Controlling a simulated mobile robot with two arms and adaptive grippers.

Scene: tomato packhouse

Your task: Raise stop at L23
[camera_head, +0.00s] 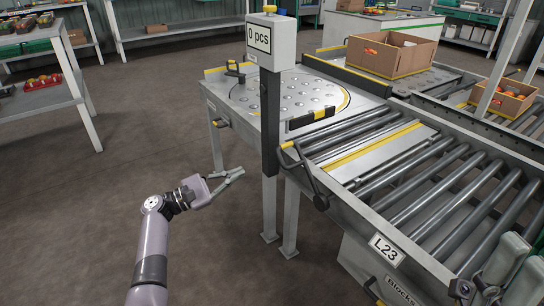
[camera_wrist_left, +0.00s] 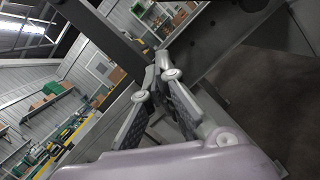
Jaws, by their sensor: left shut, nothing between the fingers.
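The L23 label (camera_head: 385,249) is on the near side of the roller conveyor (camera_head: 440,190). A black lever with a yellow grip (camera_head: 290,146) is on the conveyor's near left corner. A flat metal plate with yellow edges (camera_head: 372,150) lies between the rollers, about level with them. I cannot tell for sure which part is the stop. My left gripper (camera_head: 238,173) is in free air left of the table legs, lower than the lever and apart from it. In the left wrist view its fingers (camera_wrist_left: 158,83) come together, shut and empty.
A dark post with a "0 pcs" display (camera_head: 259,38) stands between my left gripper and the ball table (camera_head: 285,95). A black and yellow bar (camera_head: 313,118) is at the table's edge. A cardboard box (camera_head: 390,54) sits behind.

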